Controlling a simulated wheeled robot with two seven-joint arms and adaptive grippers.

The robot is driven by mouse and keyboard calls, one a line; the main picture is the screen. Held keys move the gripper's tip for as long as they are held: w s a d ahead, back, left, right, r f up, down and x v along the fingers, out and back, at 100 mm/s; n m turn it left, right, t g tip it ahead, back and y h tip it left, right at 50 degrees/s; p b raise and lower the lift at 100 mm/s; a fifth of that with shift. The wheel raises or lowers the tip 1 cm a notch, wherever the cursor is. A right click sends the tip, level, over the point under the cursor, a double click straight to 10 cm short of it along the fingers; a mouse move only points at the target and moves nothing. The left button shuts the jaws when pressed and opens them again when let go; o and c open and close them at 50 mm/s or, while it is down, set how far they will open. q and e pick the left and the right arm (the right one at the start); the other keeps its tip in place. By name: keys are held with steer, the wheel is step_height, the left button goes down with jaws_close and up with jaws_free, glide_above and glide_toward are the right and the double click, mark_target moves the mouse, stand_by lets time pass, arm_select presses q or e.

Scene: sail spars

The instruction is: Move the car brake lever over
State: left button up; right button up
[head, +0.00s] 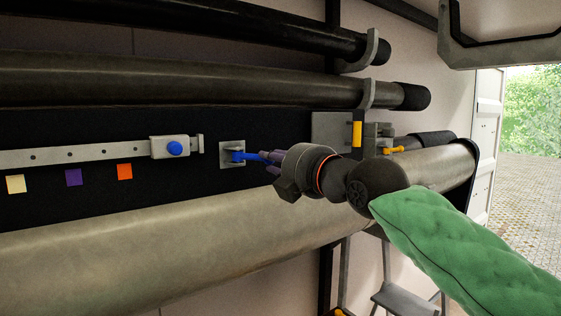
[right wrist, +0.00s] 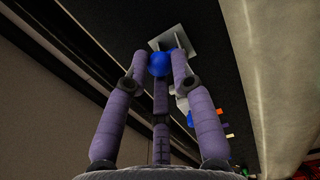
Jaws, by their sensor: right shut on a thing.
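A blue lever (head: 237,156) sticks out from a small square grey plate (head: 225,160) on the black panel. My right gripper (head: 258,156) reaches it from the right, with its purple fingers shut on the lever's end. In the right wrist view the blue ball end (right wrist: 158,63) of the lever sits between the fingertips (right wrist: 158,70), in front of the grey plate (right wrist: 180,40). The fingers hide part of the lever. A pale car (head: 158,141) with a blue knob (head: 175,148) sits at the right end of a rail, left of the plate. My left gripper is not in view.
The pale rail (head: 90,156) runs left, above yellow (head: 15,184), purple (head: 74,177) and orange (head: 125,172) squares. Dark spars lie above and a thick pale spar (head: 150,235) below. A grey bracket with a yellow handle (head: 357,134) is near my right wrist.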

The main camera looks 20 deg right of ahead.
steer(key=shift+s+a+f, duration=0.3)
steer(key=shift+s+a, duration=0.05)
steer(key=shift+a, duration=0.35)
steer(key=shift+s+a, duration=0.2)
steer(key=shift+a, duration=0.15)
steer(key=o, duration=0.9)
steer(key=shift+r, duration=0.1)
steer(key=shift+o, duration=0.2)
steer(key=shift+r, duration=0.1)
